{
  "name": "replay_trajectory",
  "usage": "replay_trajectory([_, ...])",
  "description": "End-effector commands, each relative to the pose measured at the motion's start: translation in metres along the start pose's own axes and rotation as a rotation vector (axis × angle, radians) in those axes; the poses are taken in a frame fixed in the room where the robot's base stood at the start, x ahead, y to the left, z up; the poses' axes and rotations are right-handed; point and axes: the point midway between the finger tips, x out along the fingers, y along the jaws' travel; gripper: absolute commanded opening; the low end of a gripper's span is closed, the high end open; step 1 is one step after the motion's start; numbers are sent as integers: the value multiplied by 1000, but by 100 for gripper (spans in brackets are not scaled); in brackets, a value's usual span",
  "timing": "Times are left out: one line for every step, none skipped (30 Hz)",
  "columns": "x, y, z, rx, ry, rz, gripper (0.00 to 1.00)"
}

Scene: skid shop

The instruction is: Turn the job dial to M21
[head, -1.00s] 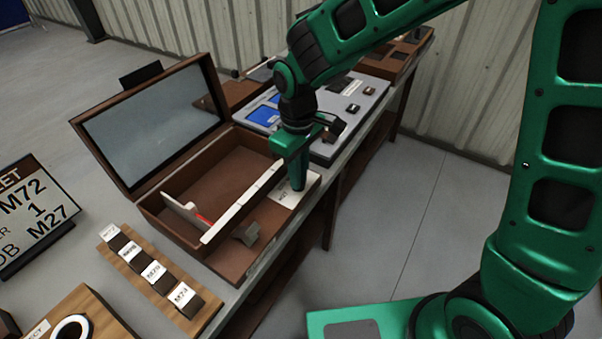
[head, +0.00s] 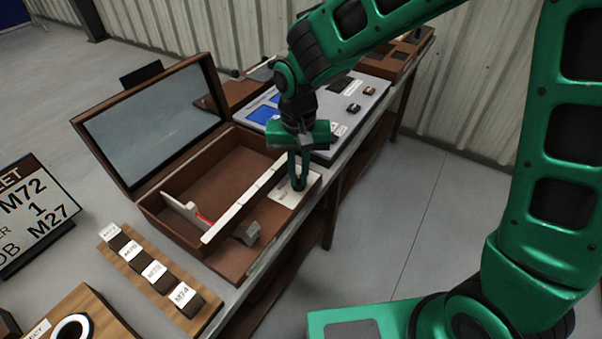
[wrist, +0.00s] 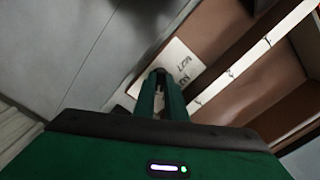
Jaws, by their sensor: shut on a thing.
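The job dial's white label plate (head: 284,197) lies on the right end of the open wooden box's front ledge. In the wrist view the plate (wrist: 181,62) shows small printed labels, one seemingly M27; the others are too small or turned to read. My gripper (head: 298,186) points down at the plate, its two green fingers shut on a small dark knob of the dial. In the wrist view the fingertips (wrist: 160,72) meet at the plate's edge and hide most of the knob. I cannot tell which label the dial points to.
The wooden box (head: 149,211) has its lid raised, with a white ruled strip (head: 240,203) and a grey block (head: 246,234) at its front. A grey panel (head: 350,108) lies behind.

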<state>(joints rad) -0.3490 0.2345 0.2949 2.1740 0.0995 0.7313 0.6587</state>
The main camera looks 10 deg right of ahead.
Motion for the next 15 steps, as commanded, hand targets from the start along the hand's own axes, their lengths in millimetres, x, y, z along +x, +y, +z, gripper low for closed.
replay_trajectory([0, -1, -2, 30, 6, -4, 0])
replay_trajectory([-1, -1, -2, 49, 6, -4, 0])
replay_trajectory([-1, -1, -3, 70, 6, -4, 0])
replay_trajectory([-1, -1, -3, 86, 6, -4, 0])
replay_trajectory([-1, -1, -3, 100, 6, -4, 0])
replay_trajectory([-1, -1, -3, 118, 6, -4, 0])
replay_trajectory([-1, -1, -3, 129, 6, -4, 0])
replay_trajectory([-1, -1, -3, 141, 6, -4, 0])
replay_trajectory([-1, -1, -3, 153, 6, -4, 0])
replay_trajectory([-1, -1, -3, 161, 7, -4, 0])
replay_trajectory([-1, -1, -3, 169, 7, -4, 0])
replay_trajectory([-1, -1, -3, 177, 7, -4, 0])
replay_trajectory([-1, -1, -3, 182, 7, -4, 0])
replay_trajectory([-1, 0, -3, 186, 7, -4, 0])
replay_trajectory([-1, 0, -3, 191, 7, -4, 0])
